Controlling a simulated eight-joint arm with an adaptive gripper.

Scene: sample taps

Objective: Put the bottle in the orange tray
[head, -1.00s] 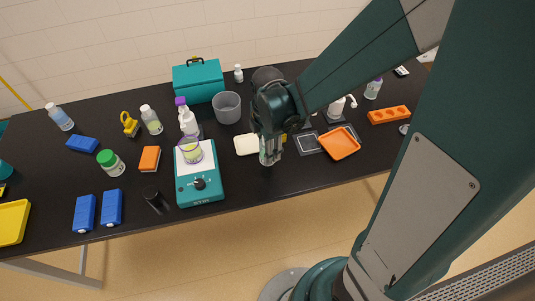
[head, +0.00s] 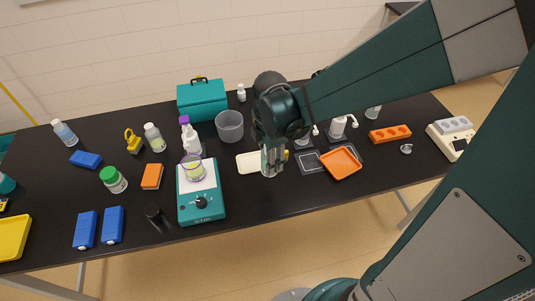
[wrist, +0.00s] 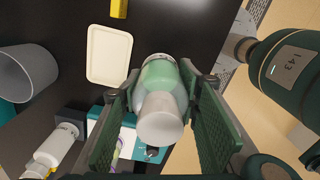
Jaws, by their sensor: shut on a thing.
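The orange tray (head: 341,163) lies on the right half of the black table, its inside empty. My gripper (head: 271,166) is over the table's middle, left of the tray, with its fingers pointing down. In the wrist view, my gripper (wrist: 162,92) is shut on a bottle (wrist: 161,108) with a white cap and green contents, held between the two finger pads. In the head view the bottle (head: 269,170) shows only partly between the fingers. I cannot tell whether its base touches the table.
A cream dish (head: 247,163) lies just left of my gripper, with a teal hotplate (head: 201,204) bearing a beaker further left. A grey cup (head: 229,126) stands behind. Dark framed pads (head: 309,161) lie between gripper and tray.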

